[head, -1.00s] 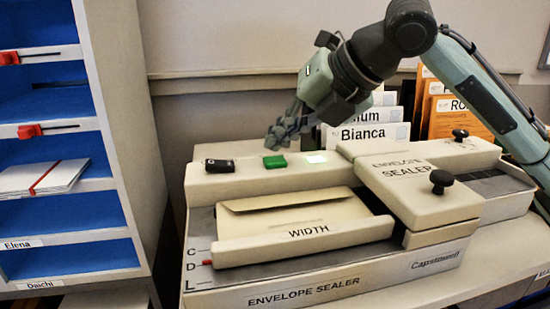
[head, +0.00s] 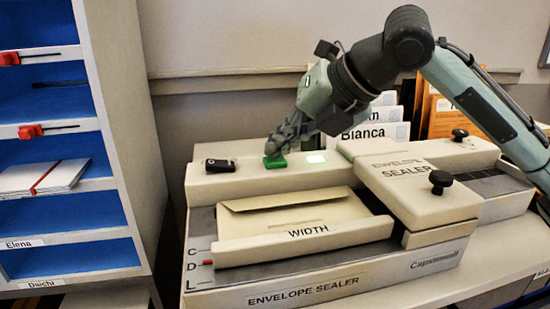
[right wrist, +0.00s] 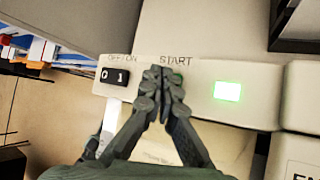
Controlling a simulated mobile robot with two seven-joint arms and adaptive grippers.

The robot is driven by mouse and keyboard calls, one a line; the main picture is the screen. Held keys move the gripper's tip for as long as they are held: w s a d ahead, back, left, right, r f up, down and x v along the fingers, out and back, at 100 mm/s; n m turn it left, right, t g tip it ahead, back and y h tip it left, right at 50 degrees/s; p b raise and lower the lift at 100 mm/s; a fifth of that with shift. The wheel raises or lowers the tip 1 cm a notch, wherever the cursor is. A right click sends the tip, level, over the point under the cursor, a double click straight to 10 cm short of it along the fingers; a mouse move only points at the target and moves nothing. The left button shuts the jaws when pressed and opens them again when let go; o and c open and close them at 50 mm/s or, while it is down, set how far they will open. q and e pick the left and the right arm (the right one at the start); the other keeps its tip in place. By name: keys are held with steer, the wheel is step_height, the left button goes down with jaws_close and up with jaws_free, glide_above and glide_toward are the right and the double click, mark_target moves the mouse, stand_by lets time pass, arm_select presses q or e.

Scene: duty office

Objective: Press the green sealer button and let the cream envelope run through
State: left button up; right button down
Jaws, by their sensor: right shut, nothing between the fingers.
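The envelope sealer (head: 330,283) stands on the worktop. Its green button (head: 275,162) is on the back ledge, between a black switch (head: 219,165) and a lit green-white lamp (head: 315,159). The cream envelope (head: 295,211) lies in the feed tray behind the WIDTH guide (head: 305,240). My right gripper (head: 274,151) is shut and empty, its fingertips at the button; I cannot tell if they press it. In the right wrist view the fingertips (right wrist: 161,75) cover the button below the word START, and the switch (right wrist: 115,76) and lamp (right wrist: 227,91) show. My left gripper is not in view.
A shelf unit (head: 115,120) with blue compartments and red tabs stands at left. White and orange name folders (head: 375,132) stand behind the sealer. The sealer's cover (head: 420,186) with black knobs is to the right of the envelope.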

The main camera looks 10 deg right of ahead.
mark_target(280, 161)
steer(key=shift+f, duration=0.35)
stand_by(0.5)
steer(key=shift+r+p, duration=0.95)
steer(key=shift+p, duration=0.3)
step_height(280, 161, up, 5)
steer(key=p, duration=0.6)
